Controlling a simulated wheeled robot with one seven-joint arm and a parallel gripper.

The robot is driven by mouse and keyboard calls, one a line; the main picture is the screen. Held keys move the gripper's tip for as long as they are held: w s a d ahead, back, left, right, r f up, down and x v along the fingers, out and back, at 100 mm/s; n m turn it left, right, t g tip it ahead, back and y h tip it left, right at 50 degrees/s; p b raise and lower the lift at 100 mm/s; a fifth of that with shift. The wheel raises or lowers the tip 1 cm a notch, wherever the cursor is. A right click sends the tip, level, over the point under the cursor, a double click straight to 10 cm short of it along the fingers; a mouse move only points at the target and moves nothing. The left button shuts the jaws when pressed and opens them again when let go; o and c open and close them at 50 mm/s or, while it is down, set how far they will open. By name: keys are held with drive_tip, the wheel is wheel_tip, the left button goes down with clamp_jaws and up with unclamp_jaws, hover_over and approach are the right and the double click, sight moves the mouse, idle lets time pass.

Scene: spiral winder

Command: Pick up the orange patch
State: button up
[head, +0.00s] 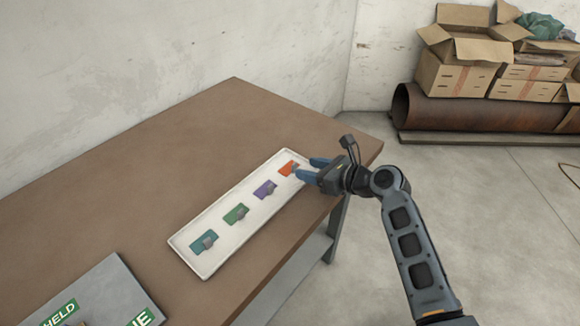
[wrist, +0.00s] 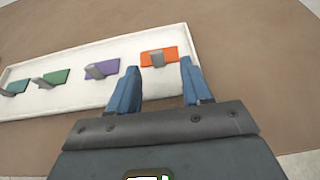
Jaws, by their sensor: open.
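The orange patch (head: 288,169) lies at the far right end of a white tray (head: 214,255) on the brown table. It has a small grey tab on it. In the wrist view the orange patch (wrist: 170,54) is just beyond my fingertips, roughly between them, with its grey tab (wrist: 157,59) nearer the left finger. My gripper (head: 308,168) is open and empty, with its blue fingers over the tray's right end, beside the patch. The wrist view shows the two fingers (wrist: 160,74) spread apart. I cannot tell the exact height of the fingertips above the tray.
A purple patch (head: 264,188), a green patch (head: 236,212) and a teal patch (head: 202,241) lie in a row in the same tray. A grey panel with green labels (head: 100,292) lies at the table's front left. The table's back left is clear.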

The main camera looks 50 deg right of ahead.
sight(295, 166)
drive_tip(key=x, duration=0.4)
drive_tip(key=shift+w+a, duration=0.1)
drive_tip(key=shift+a, duration=0.05)
clamp_jaws()
